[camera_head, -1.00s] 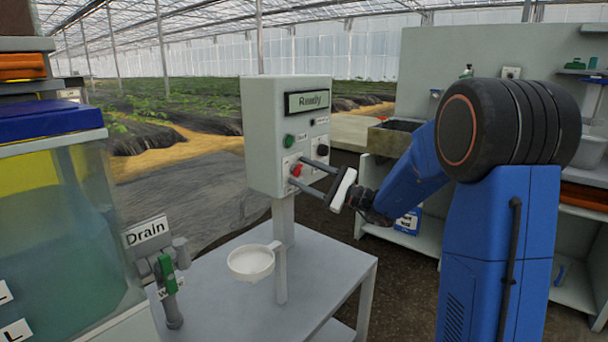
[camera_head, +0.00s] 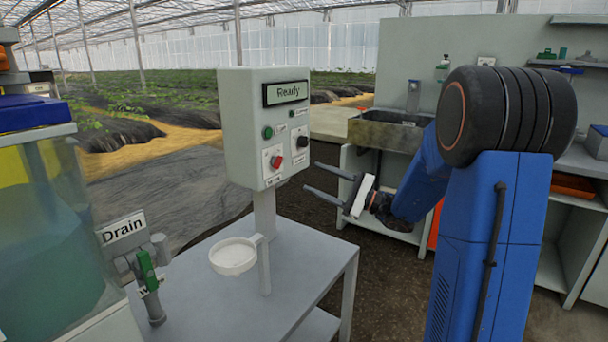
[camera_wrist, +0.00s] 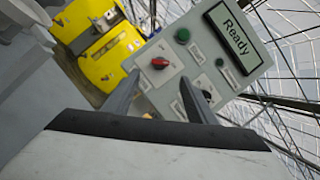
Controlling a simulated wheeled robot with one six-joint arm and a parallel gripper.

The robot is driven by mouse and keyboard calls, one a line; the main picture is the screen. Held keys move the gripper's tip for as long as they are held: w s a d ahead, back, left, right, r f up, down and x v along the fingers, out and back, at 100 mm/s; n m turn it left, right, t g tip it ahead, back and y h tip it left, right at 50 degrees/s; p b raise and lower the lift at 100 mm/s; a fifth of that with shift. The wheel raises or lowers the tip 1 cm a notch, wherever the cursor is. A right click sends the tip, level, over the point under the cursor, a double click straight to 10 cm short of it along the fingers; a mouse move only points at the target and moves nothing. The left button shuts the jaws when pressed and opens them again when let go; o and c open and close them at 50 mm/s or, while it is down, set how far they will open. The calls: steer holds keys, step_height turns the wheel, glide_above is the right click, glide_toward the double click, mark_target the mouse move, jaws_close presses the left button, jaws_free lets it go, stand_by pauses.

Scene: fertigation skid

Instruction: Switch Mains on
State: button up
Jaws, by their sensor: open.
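A grey control box (camera_head: 240,130) on a post carries a display (camera_head: 285,93) reading "Ready". On its front are a red rotary knob (camera_head: 276,162) on a white plate, a green button (camera_head: 268,132) and a black knob (camera_head: 302,142). The small labels are too blurred to read, so I cannot tell which control is Mains. My gripper (camera_head: 314,178) is open and empty, to the right of the box and apart from it. In the wrist view the red knob (camera_wrist: 160,63) shows just beyond and between the fingertips (camera_wrist: 160,78).
The post stands on a grey table (camera_head: 215,290) with a white round cup (camera_head: 233,256). At left are a tank (camera_head: 60,220) and a green-handled valve (camera_head: 147,270) under a "Drain" sign (camera_head: 122,228). A sink bench (camera_head: 380,130) stands behind my arm.

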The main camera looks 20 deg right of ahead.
steer(key=shift+v, duration=2.9)
steer(key=s+a+f+n+g+h, duration=0.35)
steer(key=s+a+n+g, duration=0.2)
steer(key=s+a, duration=0.4)
steer(key=s+a+f+n+g+h, duration=0.2)
steer(key=s+a+f+n+g, duration=0.2)
steer(key=s+a+g, duration=0.5)
steer(key=s+d+f+n+t+h, duration=0.1)
steer(key=s+d+f+h, duration=0.15)
steer(key=s, duration=0.25)
steer(key=s+d+f+n+t+h, duration=0.1)
steer(key=s+n+t+h, duration=0.15)
steer(key=s, duration=0.25)
steer(key=s+d+n+t+h, duration=0.2)
steer(key=s+d+h, duration=0.3)
steer(key=d, duration=0.3)
steer(key=shift+n+t+h, duration=0.4)
steer(key=shift+n+h, duration=0.25)
steer(key=shift+n, duration=0.05)
